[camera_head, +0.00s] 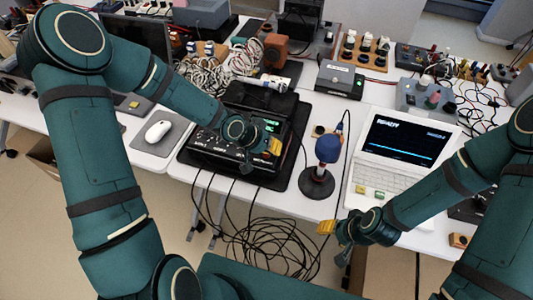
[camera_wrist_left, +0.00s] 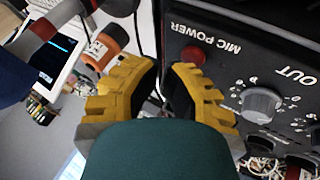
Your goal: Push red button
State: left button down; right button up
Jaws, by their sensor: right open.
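A round red button (camera_wrist_left: 193,56) sits on the black panel of the mixer box (camera_wrist_left: 270,35), beside the words MIC POWER. My left gripper (camera_wrist_left: 163,68) has its yellow fingers a little apart, with a narrow gap between them. In the left wrist view, the tip of its right finger is close to the button; I cannot tell if they touch. In the head view, the mixer box (camera_head: 215,155) lies under my left gripper (camera_head: 274,147), and I cannot make out the button there. My right gripper (camera_head: 331,232) is open and empty at the table's front edge, below the laptop.
A blue microphone (camera_head: 328,148) stands on a round black base (camera_head: 316,183) right of the box. A white laptop (camera_head: 390,160) is beyond it. A mouse (camera_head: 157,131) is on a grey pad at left. Black cables (camera_head: 265,245) hang off the front edge.

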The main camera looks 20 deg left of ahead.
pick_arm(q)
jog(key=shift+f, duration=0.4)
jog(key=shift+r, duration=0.1)
dwell(0.3)
jog(key=shift+r+p, duration=0.7)
jog(key=shift+r, duration=0.25)
notch_tip(320, 180, up, 6)
jog(key=p, duration=0.5)
jog(key=shift+f, duration=0.1)
